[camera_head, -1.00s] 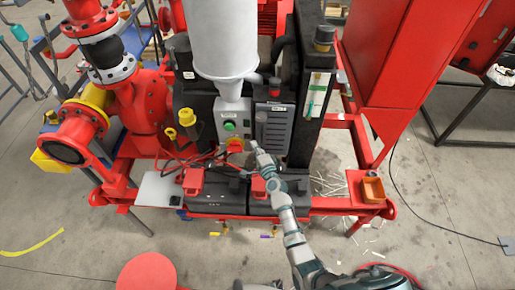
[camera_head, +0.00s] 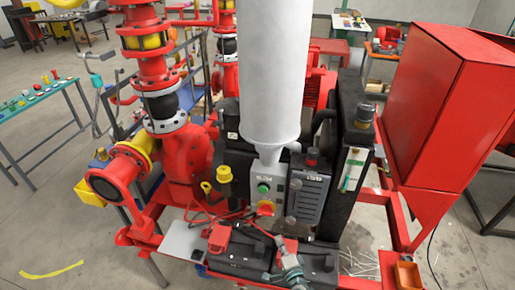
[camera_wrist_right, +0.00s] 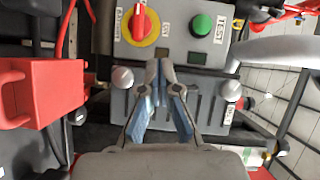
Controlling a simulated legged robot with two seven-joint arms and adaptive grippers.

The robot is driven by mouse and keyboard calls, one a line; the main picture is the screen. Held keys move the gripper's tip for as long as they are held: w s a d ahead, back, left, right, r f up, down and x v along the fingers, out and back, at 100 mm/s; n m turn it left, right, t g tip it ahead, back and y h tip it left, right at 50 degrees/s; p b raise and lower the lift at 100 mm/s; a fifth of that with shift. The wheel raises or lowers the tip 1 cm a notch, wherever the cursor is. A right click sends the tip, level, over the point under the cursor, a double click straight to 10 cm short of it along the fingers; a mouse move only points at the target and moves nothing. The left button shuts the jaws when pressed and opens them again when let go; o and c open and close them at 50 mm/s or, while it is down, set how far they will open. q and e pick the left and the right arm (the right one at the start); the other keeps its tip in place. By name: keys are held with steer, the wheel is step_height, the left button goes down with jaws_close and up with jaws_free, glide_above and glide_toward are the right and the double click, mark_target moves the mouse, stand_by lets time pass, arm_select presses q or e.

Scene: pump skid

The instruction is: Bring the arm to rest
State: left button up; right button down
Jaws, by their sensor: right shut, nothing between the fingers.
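My right arm comes up from the bottom edge in the head view, in front of the grey control box. Its gripper (camera_head: 281,244) is small there, below the box. In the right wrist view the two blue-grey fingers (camera_wrist_right: 160,66) meet at the tips with nothing between them. Behind them the control panel (camera_wrist_right: 172,52) shows a red rotary switch on a yellow disc (camera_wrist_right: 139,22) and a green button (camera_wrist_right: 202,25). The green button also shows in the head view (camera_head: 263,188), above the rotary switch (camera_head: 266,208). My left gripper is not in view.
A white cylinder (camera_head: 275,70) stands above the box. Red pipes and a valve (camera_head: 183,155) are at left, a red cabinet (camera_head: 450,105) at right. Black batteries with red covers (camera_head: 219,238) lie below. Open floor is at lower left.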

steer(key=s+d+f+n+g, duration=0.1)
steer(key=s+f+n+g, duration=0.2)
steer(key=s+n, duration=0.3)
steer(key=s+f+n+g, duration=0.4)
steer(key=s, duration=0.4)
steer(key=s+d+f+n+g+h, duration=0.1)
steer(key=s+d+n+g+h, duration=0.15)
steer(key=s+d, duration=0.45)
steer(key=s+d+n+g+h, duration=0.2)
steer(key=s+n+g, duration=0.15)
steer(key=s, duration=0.75)
step_height(320, 180, down, 26)
steer(key=g+b, duration=0.1)
steer(key=b, duration=0.1)
steer(key=s+d+f+g+b, duration=0.1)
steer(key=s+d+f, duration=0.2)
steer(key=s+f, duration=1.6)
steer(key=shift+s+d+f+g, duration=0.2)
steer(key=shift+f+g, duration=0.1)
steer(key=shift+f, duration=0.15)
